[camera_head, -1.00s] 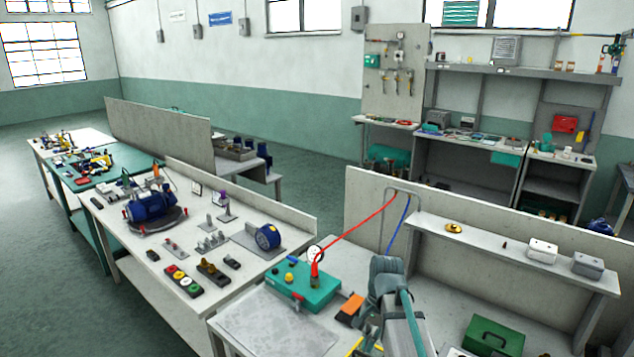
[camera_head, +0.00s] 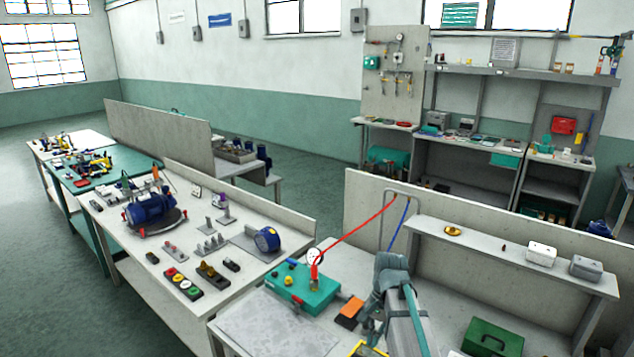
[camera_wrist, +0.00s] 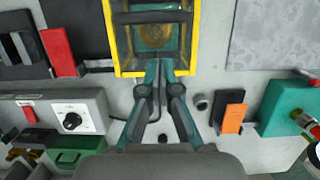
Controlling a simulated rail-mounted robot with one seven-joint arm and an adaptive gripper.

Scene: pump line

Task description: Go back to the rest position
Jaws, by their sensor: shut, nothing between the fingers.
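My gripper (camera_wrist: 160,66) is shut and empty, its two fingertips together in the wrist view. The tips overlap the near edge of a yellow-framed box (camera_wrist: 108,40) with a teal inside and a round brass-coloured part in it; I cannot tell whether they touch it. In the head view my arm reaches down over the front bench, and a bit of the yellow frame (camera_head: 368,350) shows at the bottom edge. The fingertips are hard to make out there.
A teal box (camera_head: 305,288) with a red hose and an orange block (camera_head: 350,308) stand left of my arm. A green case (camera_head: 492,338) and a shelf (camera_head: 490,243) are on the right. A grey control box (camera_wrist: 65,115) shows in the wrist view.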

